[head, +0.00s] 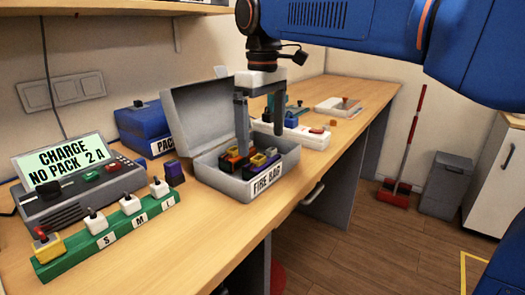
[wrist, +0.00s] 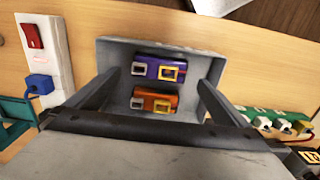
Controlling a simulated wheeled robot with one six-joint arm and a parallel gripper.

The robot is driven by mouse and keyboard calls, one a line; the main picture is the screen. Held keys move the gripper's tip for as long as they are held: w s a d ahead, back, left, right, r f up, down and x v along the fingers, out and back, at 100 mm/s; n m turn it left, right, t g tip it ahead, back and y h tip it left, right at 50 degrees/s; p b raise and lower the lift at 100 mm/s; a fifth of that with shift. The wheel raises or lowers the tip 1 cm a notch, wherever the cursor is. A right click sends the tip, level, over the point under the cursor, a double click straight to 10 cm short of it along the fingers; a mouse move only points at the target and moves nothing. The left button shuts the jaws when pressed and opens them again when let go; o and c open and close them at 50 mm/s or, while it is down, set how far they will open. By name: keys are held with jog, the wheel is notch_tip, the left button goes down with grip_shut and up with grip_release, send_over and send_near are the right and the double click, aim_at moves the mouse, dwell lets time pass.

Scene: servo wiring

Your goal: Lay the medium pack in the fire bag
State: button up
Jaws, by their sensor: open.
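The fire bag (head: 222,185) is an open grey case on the bench, labelled FIRE BAG, with its lid (head: 200,110) raised. In the wrist view its rim (wrist: 112,45) surrounds a purple pack (wrist: 150,67) and an orange pack (wrist: 148,101), lying side by side with yellowish connector loops. The orange pack (head: 229,163) also shows in the head view. Neither pack bears a readable size mark. My gripper (head: 261,143) is open over the bag, fingers pointing down. In the wrist view its fingers (wrist: 159,80) stand either side of the packs, and nothing is held between them.
A charger (head: 85,188) reads CHARGE NO PACK 2 A. A green strip (head: 105,236) marked S, M, L carries white plugs and a yellow one. A blue box (head: 146,125) stands behind. A white power strip (head: 300,135) lies beyond the bag. The bench's right front edge is near.

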jog(key=shift+r, duration=2.45)
jog(key=s+d+f+m+t, duration=0.1)
jog(key=s+d+f+m, duration=0.3)
jog(key=d, duration=0.6)
jog(key=s+d+f+m+t, duration=0.1)
jog(key=s+d+f+m, duration=0.1)
jog(key=s+d+f, duration=0.3)
jog(key=s+d+f+m+t, duration=0.1)
jog(key=s+d+f+m, duration=0.1)
jog(key=s+d+f, duration=0.4)
jog(key=s+d+f+m+t, duration=0.1)
jog(key=s+d+f, duration=0.4)
jog(key=f, duration=0.8)
jog(key=shift+s+d+f+m+t, duration=0.3)
jog(key=shift+s+d+m+t, duration=0.15)
jog(key=shift+m, duration=0.25)
jog(key=shift+w, duration=0.1)
